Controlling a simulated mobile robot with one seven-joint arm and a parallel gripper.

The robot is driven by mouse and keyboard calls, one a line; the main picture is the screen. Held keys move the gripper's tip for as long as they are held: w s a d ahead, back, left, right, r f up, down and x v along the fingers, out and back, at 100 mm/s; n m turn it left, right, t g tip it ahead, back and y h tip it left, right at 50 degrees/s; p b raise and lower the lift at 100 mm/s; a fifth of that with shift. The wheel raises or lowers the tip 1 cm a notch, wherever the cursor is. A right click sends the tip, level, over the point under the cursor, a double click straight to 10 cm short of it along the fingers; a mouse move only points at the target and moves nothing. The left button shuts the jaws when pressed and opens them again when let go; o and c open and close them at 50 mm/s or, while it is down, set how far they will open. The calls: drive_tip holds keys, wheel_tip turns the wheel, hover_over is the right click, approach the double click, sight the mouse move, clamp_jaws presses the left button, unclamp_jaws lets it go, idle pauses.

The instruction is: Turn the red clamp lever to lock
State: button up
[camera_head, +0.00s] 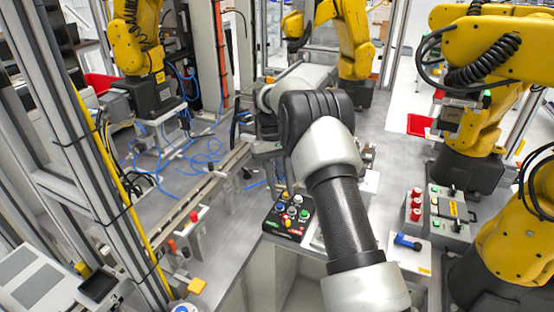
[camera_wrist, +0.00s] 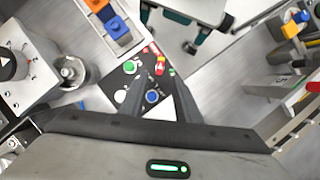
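In the wrist view, the two dark fingers of my gripper (camera_wrist: 162,92) reach forward over a black button panel (camera_wrist: 112,80), with a gap between them and nothing held. A red piece (camera_wrist: 314,87) is cut off at the right edge. In the head view, a red knob (camera_head: 194,216) stands on a fixture by the long rail, left of my arm. I cannot tell which red part is the clamp lever. My arm hides my gripper in the head view.
The button panel (camera_head: 288,218) sits at the table's front middle. A blue lever (camera_head: 407,241) and a box with red buttons (camera_head: 416,204) stand to its right. A long rail (camera_head: 205,188) runs left. Yellow robot arms (camera_head: 490,45) stand around; blue cables (camera_head: 185,150) lie loose.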

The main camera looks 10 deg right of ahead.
drive_tip(key=p+v, duration=0.2)
drive_tip(key=v, duration=0.8)
drive_tip(key=s+r+t, duration=0.2)
drive_tip(key=s+r, duration=0.4)
drive_tip(key=r, duration=0.3)
drive_tip(key=s+r+t, duration=0.3)
drive_tip(key=s+r, duration=0.2)
drive_tip(key=r, duration=0.5)
drive_tip(key=s+d+r+m+t+p, duration=0.1)
drive_tip(key=s+r+m+t+p, duration=0.15)
drive_tip(key=s, duration=1.05)
drive_tip(key=s+f+t, duration=0.1)
drive_tip(key=s+f, duration=0.2)
drive_tip(key=s, duration=0.2)
drive_tip(key=s+f+t+y, duration=0.1)
drive_tip(key=s+f, duration=0.2)
drive_tip(key=s, duration=0.2)
drive_tip(key=shift+s+d+f, duration=0.15)
drive_tip(key=shift+s+d, duration=0.1)
drive_tip(key=shift+s, duration=0.1)
drive_tip(key=shift+t, duration=0.25)
